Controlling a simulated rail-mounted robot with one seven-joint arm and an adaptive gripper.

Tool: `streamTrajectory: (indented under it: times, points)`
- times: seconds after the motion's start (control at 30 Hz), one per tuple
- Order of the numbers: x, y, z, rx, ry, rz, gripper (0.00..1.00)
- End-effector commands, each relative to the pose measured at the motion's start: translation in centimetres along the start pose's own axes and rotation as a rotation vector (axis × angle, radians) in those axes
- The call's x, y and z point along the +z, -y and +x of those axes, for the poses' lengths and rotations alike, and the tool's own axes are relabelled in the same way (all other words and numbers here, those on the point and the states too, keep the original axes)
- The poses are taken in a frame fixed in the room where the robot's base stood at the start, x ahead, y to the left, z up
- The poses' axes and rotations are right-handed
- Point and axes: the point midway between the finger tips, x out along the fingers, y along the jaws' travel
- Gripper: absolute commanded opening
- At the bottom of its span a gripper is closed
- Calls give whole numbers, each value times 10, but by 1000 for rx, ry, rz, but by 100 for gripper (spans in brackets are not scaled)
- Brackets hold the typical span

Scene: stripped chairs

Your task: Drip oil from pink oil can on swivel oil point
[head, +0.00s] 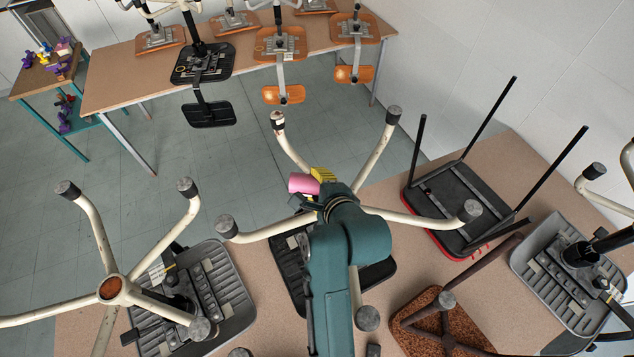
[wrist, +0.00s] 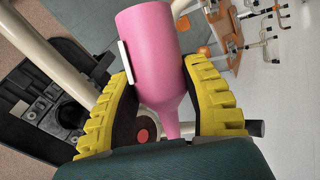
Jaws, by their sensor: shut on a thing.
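The pink oil can (wrist: 150,50) is between the yellow ribbed fingers of my gripper (wrist: 163,85), which is shut on it. In the wrist view its wide body is at the top, and it narrows to a spout at the bottom, beside a reddish disc (wrist: 143,136) with a dark ring. The disc looks like a chair's swivel hub, partly hidden by a finger; I cannot tell if the spout touches it. In the head view the can (head: 303,184) shows left of my gripper (head: 322,176), above the middle upturned chair, whose hub my arm hides. The left chair's hub (head: 111,289) has a brown centre.
Cream chair legs (head: 378,150) rise around my gripper. A red-edged black chair (head: 455,205) with dark legs lies to the right. A grey chair (head: 565,265) is farther right. A back table (head: 130,75) holds several upturned chairs, with open floor in front.

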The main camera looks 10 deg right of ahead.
Motion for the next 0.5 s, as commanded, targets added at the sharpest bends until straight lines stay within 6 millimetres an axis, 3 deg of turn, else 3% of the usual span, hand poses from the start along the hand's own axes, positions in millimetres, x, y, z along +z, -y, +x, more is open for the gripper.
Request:
streamTrajectory:
  times: [0.5]
  points:
    - [1, 12, -9, -64, 127, 155, 7]
